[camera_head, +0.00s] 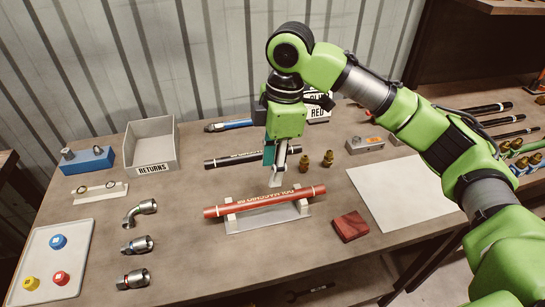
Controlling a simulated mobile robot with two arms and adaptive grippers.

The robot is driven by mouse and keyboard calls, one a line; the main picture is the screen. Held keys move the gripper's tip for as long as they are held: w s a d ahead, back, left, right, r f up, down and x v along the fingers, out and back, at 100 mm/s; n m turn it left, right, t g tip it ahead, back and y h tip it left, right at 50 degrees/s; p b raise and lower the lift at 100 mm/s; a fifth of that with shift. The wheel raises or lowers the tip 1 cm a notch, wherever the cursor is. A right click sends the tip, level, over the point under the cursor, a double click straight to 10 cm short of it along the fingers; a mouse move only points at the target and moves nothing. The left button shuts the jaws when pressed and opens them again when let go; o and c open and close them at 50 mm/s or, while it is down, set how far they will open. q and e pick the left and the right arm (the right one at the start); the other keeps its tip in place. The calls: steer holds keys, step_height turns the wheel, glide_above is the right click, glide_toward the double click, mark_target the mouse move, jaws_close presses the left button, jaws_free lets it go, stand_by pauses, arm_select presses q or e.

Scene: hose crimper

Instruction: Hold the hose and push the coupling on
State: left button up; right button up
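A red hose with pale lettering (240,206) lies in a grey cradle (270,221) at the middle of the table, its ends sticking out past both sides. My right gripper (276,183) points down just behind the hose's middle, seemingly apart from it. I see it nearly edge-on, so I cannot tell whether its fingers are open or shut. My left gripper is out of view.
A black hose (222,162) and two brass fittings (328,158) are behind the cradle. A dark red block (349,226) and a white sheet (405,195) are to its right. A grey RETURNS bin (151,146) and a tray of coloured caps (47,293) are at left.

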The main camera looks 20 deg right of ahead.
mark_target(267, 197)
steer(key=f, duration=0.6)
steer(key=a+f, duration=0.1)
steer(key=f, duration=0.3)
steer(key=shift+a, duration=0.1)
jaws_close()
steer(key=c, duration=0.9)
jaws_free()
jaws_close()
